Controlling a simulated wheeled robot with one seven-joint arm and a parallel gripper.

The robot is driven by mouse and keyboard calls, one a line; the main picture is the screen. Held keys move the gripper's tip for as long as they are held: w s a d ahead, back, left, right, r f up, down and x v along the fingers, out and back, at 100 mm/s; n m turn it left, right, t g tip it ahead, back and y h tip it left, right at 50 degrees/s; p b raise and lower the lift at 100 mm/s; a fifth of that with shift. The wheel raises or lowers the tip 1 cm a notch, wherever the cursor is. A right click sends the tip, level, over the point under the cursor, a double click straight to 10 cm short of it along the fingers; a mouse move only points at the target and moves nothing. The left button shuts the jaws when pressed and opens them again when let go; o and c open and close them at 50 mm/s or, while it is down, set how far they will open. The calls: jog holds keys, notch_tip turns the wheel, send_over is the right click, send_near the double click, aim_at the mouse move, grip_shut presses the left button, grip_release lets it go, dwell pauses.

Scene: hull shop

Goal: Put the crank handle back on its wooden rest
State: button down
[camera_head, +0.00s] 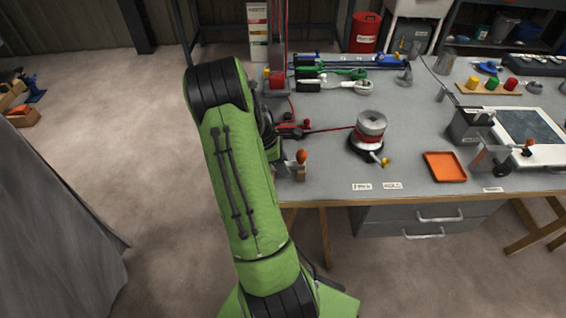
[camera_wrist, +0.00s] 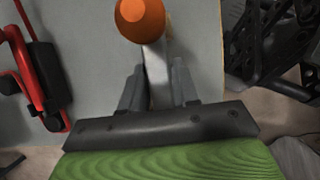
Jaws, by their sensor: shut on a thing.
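The crank handle (camera_wrist: 157,75) is a pale metal bar with a round orange knob. My gripper (camera_wrist: 157,88) is shut on the bar, with a finger on each side, in the wrist view. The orange knob (camera_wrist: 140,18) sticks out beyond the fingertips. In the head view the knob (camera_head: 301,156) shows just right of my arm, at the left front of the grey bench (camera_head: 420,177). A small tan block (camera_head: 300,173), perhaps the wooden rest, shows just below the knob. My arm hides most of the gripper there. I cannot tell whether handle and block touch.
A winch drum (camera_head: 370,130) with red line stands mid-bench. An orange tray (camera_head: 445,167) lies to its right. Another orange-knobbed device (camera_head: 490,158) stands farther right. Clamps and rods (camera_head: 345,75) lie at the back. The bench front between block and tray is mostly clear.

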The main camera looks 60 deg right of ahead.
jog(key=shift+c, duration=1.8)
grip_release()
notch_tip(320, 180, up, 8)
jog(key=p, duration=0.7)
jog(key=shift+r, duration=0.1)
jog(key=shift+a, duration=0.1)
